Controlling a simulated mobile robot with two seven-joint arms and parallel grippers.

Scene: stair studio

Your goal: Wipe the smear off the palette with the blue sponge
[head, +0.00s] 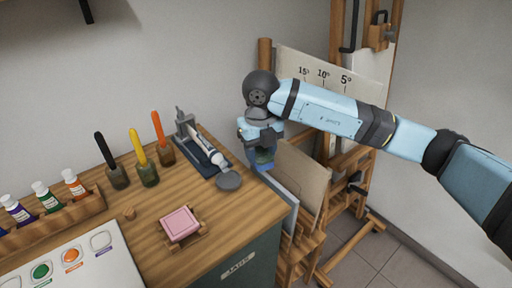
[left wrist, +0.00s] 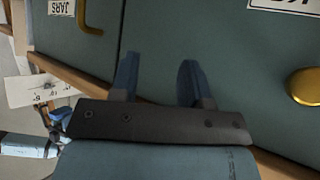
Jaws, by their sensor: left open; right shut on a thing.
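My right gripper (head: 263,152) is beyond the desk's right edge, pointing down and shut on the blue sponge (head: 264,166). Only a small, dark bluish part of the sponge shows between and below the fingers. A white board (head: 118,262) with coloured round spots lies on the desk at the lower left, cut off by the picture's edge. I cannot tell whether it is the palette, and I make out no smear. My left gripper (left wrist: 160,75) is open and empty in the left wrist view, in front of green cabinet fronts. It is not in the head view.
A pink block (head: 179,223) rests on a small wooden stand on the desk (head: 150,210). Behind are several jars with coloured handles, paint tubes (head: 75,184) in a wooden rack and a grey-headed device (head: 228,181). A board (head: 302,176) and wooden easel (head: 345,165) stand right of the desk.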

